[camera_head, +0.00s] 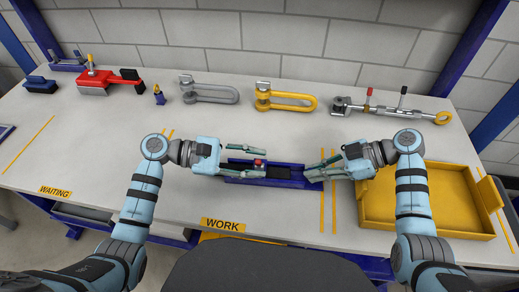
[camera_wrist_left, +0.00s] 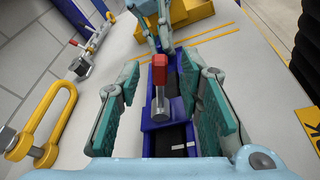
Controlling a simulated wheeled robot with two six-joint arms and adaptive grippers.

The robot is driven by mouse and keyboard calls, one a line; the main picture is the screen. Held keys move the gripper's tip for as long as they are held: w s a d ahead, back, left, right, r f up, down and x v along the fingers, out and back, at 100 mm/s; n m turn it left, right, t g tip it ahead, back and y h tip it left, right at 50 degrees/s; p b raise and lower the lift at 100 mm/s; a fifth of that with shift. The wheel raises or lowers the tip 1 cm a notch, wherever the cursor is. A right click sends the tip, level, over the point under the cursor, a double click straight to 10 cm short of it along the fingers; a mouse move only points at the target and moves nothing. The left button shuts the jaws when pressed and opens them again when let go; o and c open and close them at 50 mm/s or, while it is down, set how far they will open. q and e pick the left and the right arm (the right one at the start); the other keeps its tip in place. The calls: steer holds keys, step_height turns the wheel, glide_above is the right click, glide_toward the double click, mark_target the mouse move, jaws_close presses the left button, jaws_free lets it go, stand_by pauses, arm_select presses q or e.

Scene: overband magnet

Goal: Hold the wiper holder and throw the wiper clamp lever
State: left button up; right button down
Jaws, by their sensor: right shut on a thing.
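The blue wiper holder (camera_head: 285,183) lies on the bench above the WORK label, with a dark strip inside. Its clamp lever (camera_head: 259,162) has a red knob and stands up near the holder's left end. In the left wrist view the lever (camera_wrist_left: 159,65) rises on a grey stem between my fingers. My left gripper (camera_head: 264,162) is open, with one finger on either side of the lever and gaps to both. My right gripper (camera_head: 310,170) is shut on the right end of the holder. Its exact contact is partly hidden by the fingers.
A yellow tray (camera_head: 440,238) stands at the right, close to my right arm. Grey (camera_head: 210,92) and yellow (camera_head: 288,100) shackles, a turnbuckle-like tool (camera_head: 395,110) and a red tool (camera_head: 108,80) lie along the back. The bench left of my left arm is mostly clear.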

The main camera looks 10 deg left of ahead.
arm_select(q)
steer(key=v, duration=1.1)
step_height(320, 180, up, 8)
arm_select(e)
steer(key=c, duration=1.6)
jaws_free()
arm_select(q)
steer(key=shift+d, duration=0.15)
